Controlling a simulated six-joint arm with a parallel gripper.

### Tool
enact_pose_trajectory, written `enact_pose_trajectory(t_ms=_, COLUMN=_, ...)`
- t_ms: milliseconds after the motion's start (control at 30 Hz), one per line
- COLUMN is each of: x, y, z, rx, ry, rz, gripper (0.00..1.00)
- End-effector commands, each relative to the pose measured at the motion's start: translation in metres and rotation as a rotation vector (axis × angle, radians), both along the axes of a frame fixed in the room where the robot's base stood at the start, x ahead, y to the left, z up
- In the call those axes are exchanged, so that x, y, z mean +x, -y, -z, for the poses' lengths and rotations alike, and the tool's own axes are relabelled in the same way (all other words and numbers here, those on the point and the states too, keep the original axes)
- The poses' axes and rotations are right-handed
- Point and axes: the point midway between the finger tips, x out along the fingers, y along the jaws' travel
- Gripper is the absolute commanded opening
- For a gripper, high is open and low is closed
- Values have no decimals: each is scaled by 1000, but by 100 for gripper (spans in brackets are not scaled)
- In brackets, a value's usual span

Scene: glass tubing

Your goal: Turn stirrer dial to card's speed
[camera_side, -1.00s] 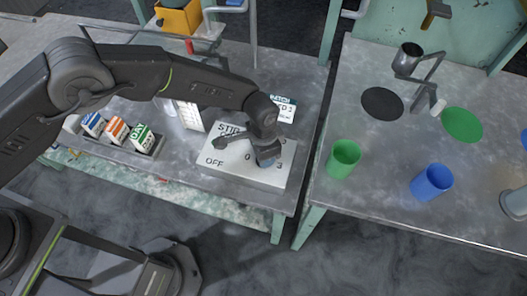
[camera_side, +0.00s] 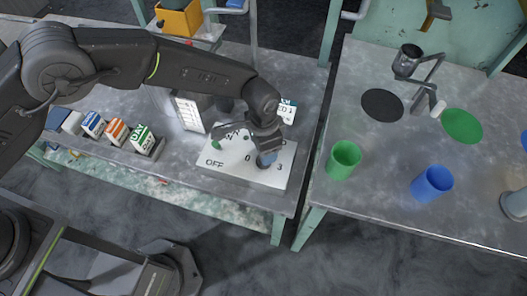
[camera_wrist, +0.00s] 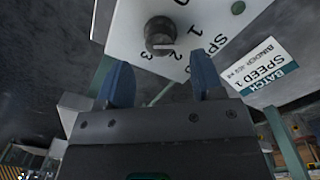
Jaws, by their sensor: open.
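The white stirrer box (camera_side: 235,165) stands near the front right corner of the left bench, with OFF, 0 and 3 readable on its top. The round dark dial (camera_wrist: 160,35) shows in the wrist view among the figures 1, 2 and 3; its light mark seems to lie on the side of 2 and 3. The card (camera_wrist: 265,72) reads BATCH SPEED 1; it also stands behind the box in the side view (camera_side: 287,111). My gripper (camera_wrist: 162,75) is open and empty, its blue fingers apart near the dial. In the side view my gripper (camera_side: 266,158) hides the dial.
Several small labelled boxes (camera_side: 117,131) stand left of the stirrer. A green piece (camera_side: 216,144) sits on the stirrer's left part. Right of a gap, another bench holds a green cup (camera_side: 343,160) and a blue cup (camera_side: 432,182).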

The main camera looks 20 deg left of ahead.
Motion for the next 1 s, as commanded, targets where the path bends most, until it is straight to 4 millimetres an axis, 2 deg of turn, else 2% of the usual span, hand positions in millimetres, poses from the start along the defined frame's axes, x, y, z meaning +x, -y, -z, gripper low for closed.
enact_pose_trajectory(t_ms=33, x=1, y=0, z=-14, rx=-3, ry=4, rz=0, gripper=61)
enact_pose_trajectory(t_ms=200, x=2, y=-1, z=-52, rx=-2, ry=3, rz=-1, gripper=61)
enact_pose_trajectory(t_ms=433, x=2, y=-2, z=-86, rx=-1, ry=1, rz=-1, gripper=61)
enact_pose_trajectory(t_ms=600, x=2, y=-2, z=-95, rx=0, ry=0, rz=-1, gripper=61)
enact_pose_trajectory(t_ms=1000, x=2, y=-2, z=-95, rx=1, ry=-1, rz=0, gripper=61)
